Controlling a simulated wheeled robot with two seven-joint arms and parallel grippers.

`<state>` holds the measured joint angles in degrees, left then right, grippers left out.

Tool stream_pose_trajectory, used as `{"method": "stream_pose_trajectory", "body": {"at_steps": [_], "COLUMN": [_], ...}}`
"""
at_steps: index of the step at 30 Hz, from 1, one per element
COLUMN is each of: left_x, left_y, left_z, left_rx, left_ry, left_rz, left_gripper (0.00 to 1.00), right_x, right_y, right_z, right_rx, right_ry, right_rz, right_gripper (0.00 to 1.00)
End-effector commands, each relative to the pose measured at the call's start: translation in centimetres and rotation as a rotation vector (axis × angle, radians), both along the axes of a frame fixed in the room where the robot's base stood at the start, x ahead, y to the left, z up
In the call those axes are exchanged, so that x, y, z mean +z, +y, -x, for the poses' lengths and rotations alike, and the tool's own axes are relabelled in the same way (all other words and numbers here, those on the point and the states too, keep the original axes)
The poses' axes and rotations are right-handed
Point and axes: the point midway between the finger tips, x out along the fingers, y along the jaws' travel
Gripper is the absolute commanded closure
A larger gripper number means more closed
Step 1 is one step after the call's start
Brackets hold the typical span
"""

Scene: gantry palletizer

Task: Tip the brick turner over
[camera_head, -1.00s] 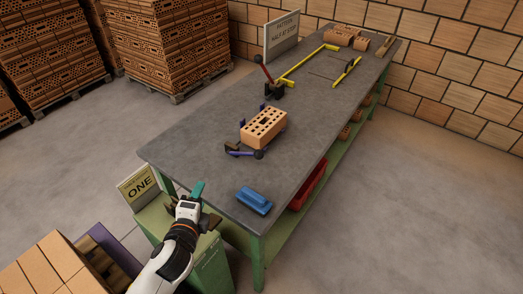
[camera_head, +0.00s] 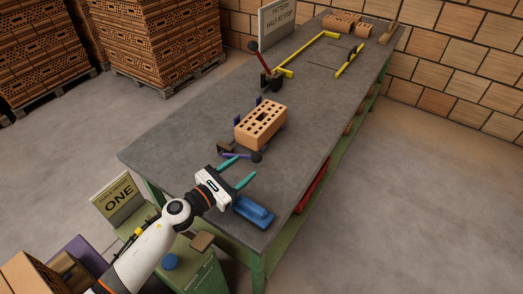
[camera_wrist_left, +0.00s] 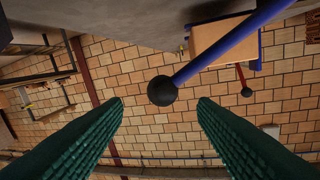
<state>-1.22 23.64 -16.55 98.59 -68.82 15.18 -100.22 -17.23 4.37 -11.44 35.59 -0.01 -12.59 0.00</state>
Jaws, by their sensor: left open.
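The brick turner is a small purple-blue cradle on the grey table, with a perforated orange brick (camera_head: 262,122) resting in it. Its lever (camera_head: 238,155) ends in a black ball knob (camera_head: 257,157) on the near side. My left gripper (camera_head: 238,172) is open and empty, its teal fingers pointing toward the knob from the near side. In the left wrist view the black knob (camera_wrist_left: 162,90) and its blue rod (camera_wrist_left: 215,50) show beyond and between the open fingers. I cannot tell the exact gap to the knob. My right gripper is not in view.
A blue block-like tool (camera_head: 254,211) lies on the table close to my left gripper. A red-handled lever (camera_head: 259,60) and yellow frame (camera_head: 310,50) stand farther back. A sign reading ONE (camera_head: 118,200) is at the left. The table's middle is mostly clear.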

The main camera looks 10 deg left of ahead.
Motion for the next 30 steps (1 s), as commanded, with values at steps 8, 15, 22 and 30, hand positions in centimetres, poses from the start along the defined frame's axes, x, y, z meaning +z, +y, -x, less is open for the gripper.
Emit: {"method": "stream_pose_trajectory", "body": {"at_steps": [8,15,22,30], "left_x": [0.3,0.1,0.0,0.0], "left_y": [-3.1,-4.5,-4.7,-4.7], "left_z": [-4.8,-6.9,-7.2,-7.2], "left_rx": [0.003,0.004,0.003,0.003], "left_ry": [0.0,0.0,0.001,0.001], "left_rz": [0.004,0.003,0.003,0.003], "left_gripper": [0.47,0.47,0.47,0.72], "right_x": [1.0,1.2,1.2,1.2], "right_y": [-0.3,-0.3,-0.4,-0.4], "right_z": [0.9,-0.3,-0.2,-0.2], "right_rx": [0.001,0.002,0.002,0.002], "right_ry": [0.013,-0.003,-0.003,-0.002], "right_rz": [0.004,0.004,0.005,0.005], "right_gripper": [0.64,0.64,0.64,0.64]}}
